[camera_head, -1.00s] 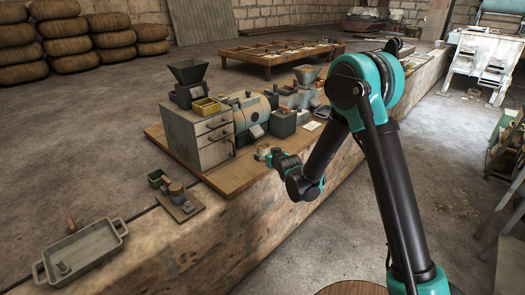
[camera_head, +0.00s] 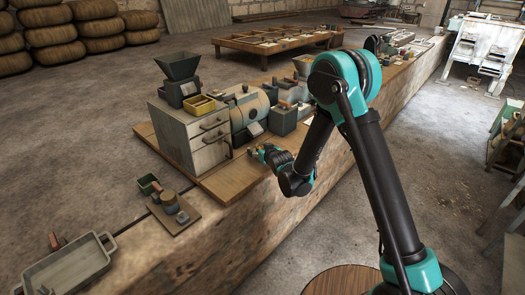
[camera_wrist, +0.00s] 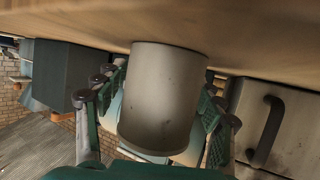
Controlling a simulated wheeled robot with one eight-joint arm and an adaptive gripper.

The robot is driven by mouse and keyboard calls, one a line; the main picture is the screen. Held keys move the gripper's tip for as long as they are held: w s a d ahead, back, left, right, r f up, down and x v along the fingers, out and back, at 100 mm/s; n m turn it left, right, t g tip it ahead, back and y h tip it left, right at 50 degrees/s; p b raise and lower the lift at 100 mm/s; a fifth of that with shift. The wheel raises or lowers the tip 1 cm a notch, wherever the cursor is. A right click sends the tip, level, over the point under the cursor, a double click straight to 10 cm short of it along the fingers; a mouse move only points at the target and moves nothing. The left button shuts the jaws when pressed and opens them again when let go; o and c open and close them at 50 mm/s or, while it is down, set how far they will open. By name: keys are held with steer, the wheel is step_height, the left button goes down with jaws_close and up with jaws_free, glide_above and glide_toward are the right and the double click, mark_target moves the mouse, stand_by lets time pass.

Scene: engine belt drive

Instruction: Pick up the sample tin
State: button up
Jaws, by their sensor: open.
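A plain grey cylindrical tin (camera_wrist: 162,98), likely the sample tin, fills the middle of the wrist view, which looks upside down. It stands on a wooden board (camera_wrist: 245,45). My gripper (camera_wrist: 155,125) is open, with one finger on each side of the tin. I cannot tell whether either finger touches it. In the head view my gripper (camera_head: 263,154) is low over the front part of the wooden board (camera_head: 228,184). The tin is too small and covered there to make out clearly.
A drawer cabinet (camera_head: 190,138) with a hopper grinder (camera_head: 178,78) and a yellow tray (camera_head: 199,104) stands left of my gripper. A drum machine (camera_head: 246,118) is just behind it. A metal tray (camera_head: 68,268) lies at the lower left. Bare stone ledge lies in front.

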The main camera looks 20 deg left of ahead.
steer(key=c, duration=1.4)
steer(key=shift+r, duration=0.15)
steer(key=shift+c, duration=0.2)
